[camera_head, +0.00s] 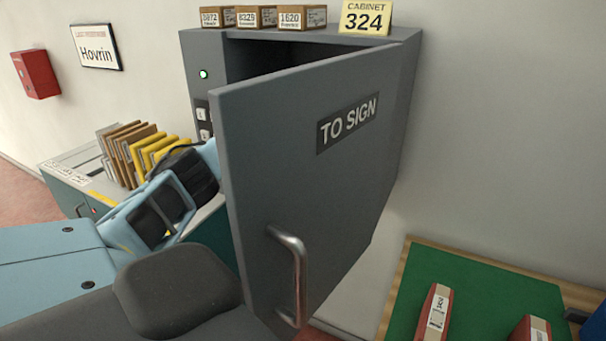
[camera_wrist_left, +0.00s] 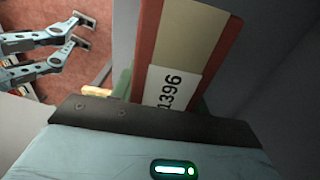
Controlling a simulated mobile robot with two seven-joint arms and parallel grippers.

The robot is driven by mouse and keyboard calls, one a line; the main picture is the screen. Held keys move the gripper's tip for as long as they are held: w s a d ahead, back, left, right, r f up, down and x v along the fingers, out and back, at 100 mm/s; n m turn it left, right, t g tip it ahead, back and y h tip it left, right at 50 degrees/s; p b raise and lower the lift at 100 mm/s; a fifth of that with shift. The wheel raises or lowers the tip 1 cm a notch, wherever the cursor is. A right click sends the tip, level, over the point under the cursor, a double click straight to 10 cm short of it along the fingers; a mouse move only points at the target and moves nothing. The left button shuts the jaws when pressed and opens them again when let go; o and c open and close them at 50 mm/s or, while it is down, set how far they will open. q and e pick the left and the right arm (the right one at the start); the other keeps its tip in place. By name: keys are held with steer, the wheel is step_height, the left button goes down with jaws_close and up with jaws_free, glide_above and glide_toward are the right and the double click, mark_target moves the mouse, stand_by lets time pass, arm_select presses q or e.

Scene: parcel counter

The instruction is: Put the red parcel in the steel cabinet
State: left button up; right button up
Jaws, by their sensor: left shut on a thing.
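The steel cabinet (camera_head: 405,90) is grey, and its door (camera_head: 340,200), marked TO SIGN, stands open towards me. My left arm reaches in behind the door, which hides the gripper's tips in the head view. In the left wrist view my left gripper (camera_wrist_left: 155,122) is shut on the red parcel (camera_wrist_left: 146,45), which has a beige band and a white label reading 1396. Grey surfaces lie on either side of the parcel. The door hides the parcel in the head view.
A green mat (camera_head: 490,285) at the lower right bears two red items with white labels (camera_head: 434,315) (camera_head: 533,329). A low unit with upright folders (camera_head: 125,150) stands left of the cabinet. Small boxes (camera_head: 255,16) and a yellow 324 sign (camera_head: 365,17) sit on top.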

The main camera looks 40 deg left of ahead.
arm_select(q)
steer(key=o, duration=1.2)
steer(key=shift+f, duration=0.15)
steer(key=shift+r, duration=3.9)
